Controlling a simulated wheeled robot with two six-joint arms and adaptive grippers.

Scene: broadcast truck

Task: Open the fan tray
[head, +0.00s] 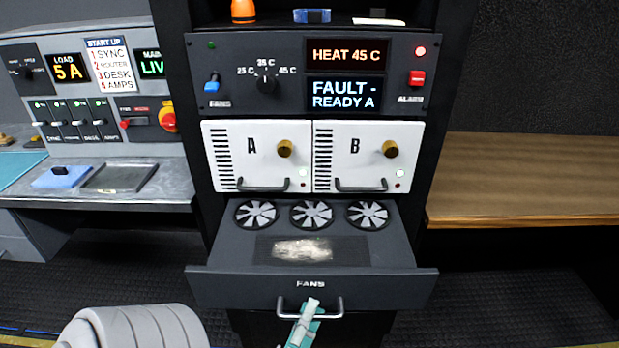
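The fan tray (220,285) is a dark drawer marked FANS, pulled out from the rack below the two white units. Its top shows three round fans (311,214) and a dark mesh patch with a pale fluffy clump (302,249) on it. A silver bar handle (338,309) is on its front. My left gripper (311,306) is at the handle at the bottom of the head view, with a teal and white finger over the bar. Whether its fingers are closed around the bar is not clear. My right gripper is not in view.
White units A (232,160) and B (345,150) sit above the tray, below a panel reading HEAT 45 C and FAULT - READY A (347,95). A control desk (180,185) stands left, a wooden table (520,185) right. Dark floor is clear below the table.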

